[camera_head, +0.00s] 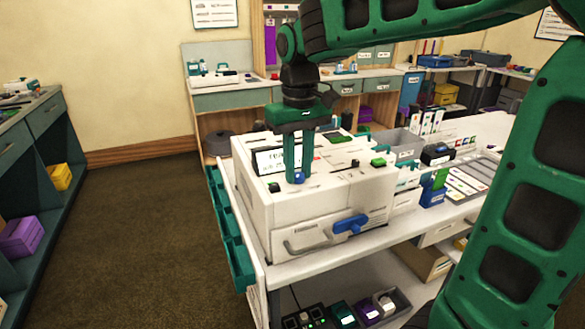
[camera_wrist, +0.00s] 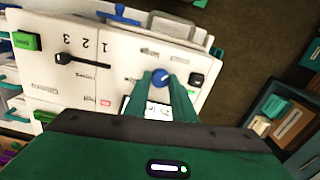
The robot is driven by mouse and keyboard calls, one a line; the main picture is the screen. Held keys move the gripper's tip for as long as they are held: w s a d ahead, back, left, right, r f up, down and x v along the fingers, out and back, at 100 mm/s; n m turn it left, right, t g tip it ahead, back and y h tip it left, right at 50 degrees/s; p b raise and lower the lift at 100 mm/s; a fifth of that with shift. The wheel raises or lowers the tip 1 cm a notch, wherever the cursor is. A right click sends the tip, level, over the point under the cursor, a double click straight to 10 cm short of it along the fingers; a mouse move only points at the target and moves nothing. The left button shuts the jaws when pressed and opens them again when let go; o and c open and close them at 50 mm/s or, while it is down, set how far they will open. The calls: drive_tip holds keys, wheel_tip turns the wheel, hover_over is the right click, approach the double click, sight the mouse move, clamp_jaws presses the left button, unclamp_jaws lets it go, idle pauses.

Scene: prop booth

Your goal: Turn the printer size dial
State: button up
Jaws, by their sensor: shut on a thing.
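The white printer (camera_head: 325,195) stands at the near left end of the worktable. The round blue size dial (camera_head: 299,178) is on its top, and it also shows in the wrist view (camera_wrist: 161,77) with a light pointer mark. My gripper (camera_head: 296,180) reaches straight down over the printer top, in front of its small display (camera_head: 268,160). In the wrist view my gripper (camera_wrist: 163,80) has its two green fingers on either side of the blue dial, shut on it. The fingertips hide part of the dial's rim.
A black slider lever (camera_wrist: 83,61) marked 1 2 3, a green button (camera_wrist: 26,41) and a black knob (camera_wrist: 197,79) are near the dial on the printer top. A blue handle (camera_head: 350,225) sticks out from the printer's front. Open floor (camera_head: 130,230) lies to the left.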

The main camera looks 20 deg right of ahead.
sight(298, 174)
drive_tip(key=shift+d+m, duration=0.1)
drive_tip(key=shift+m, duration=0.5)
drive_tip(key=o, duration=1.1)
drive_tip(key=shift+c, duration=0.2)
wheel_tip(298, 174, up, 11)
drive_tip(key=shift+f, duration=0.1)
